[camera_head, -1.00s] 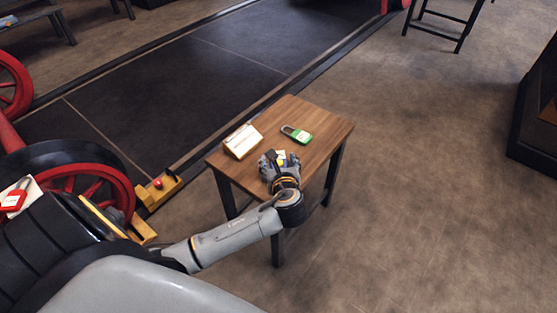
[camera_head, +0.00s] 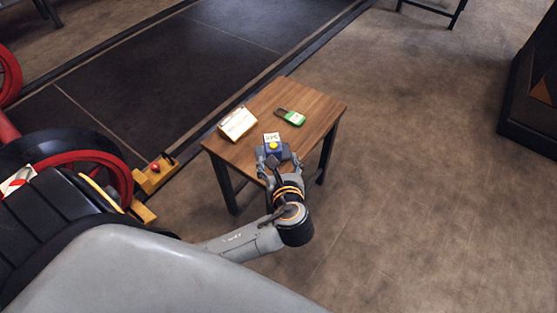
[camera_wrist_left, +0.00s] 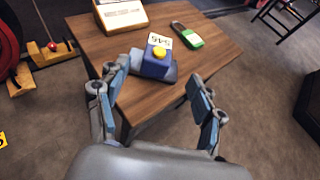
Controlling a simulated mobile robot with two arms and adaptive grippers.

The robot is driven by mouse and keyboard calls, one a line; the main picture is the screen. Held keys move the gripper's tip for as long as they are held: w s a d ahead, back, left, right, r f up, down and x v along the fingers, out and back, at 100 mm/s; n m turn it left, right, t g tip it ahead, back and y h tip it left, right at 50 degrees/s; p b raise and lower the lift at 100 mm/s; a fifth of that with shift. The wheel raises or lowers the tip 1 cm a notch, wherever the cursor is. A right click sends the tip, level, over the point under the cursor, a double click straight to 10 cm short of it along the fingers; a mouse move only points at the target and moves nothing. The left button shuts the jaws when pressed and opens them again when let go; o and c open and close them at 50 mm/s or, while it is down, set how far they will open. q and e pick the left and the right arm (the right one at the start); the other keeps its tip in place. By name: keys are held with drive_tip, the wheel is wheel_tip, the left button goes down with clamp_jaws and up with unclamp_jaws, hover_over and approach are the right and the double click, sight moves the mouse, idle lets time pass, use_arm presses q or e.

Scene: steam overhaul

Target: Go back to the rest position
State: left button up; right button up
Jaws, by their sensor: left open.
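My left gripper (camera_head: 278,170) is open and empty at the front edge of a small wooden table (camera_head: 316,112). In the left wrist view its two fingers (camera_wrist_left: 158,98) stand wide apart. Just beyond them a blue block with a yellow button and a white tag (camera_wrist_left: 157,63) stands on the table; it also shows in the head view (camera_head: 273,147). The fingers look clear of it. My right gripper is not in view.
A white sign on a wooden stand (camera_head: 238,123) and a green and grey padlock-like item (camera_head: 290,117) sit farther back on the table. A red wheel (camera_head: 112,172) and a yellow chock with a red knob (camera_head: 154,175) are at left.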

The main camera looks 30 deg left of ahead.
use_arm(q)
drive_tip(key=shift+s+d+r, duration=0.2)
drive_tip(key=shift+s+d, duration=0.1)
drive_tip(key=shift+s, duration=0.05)
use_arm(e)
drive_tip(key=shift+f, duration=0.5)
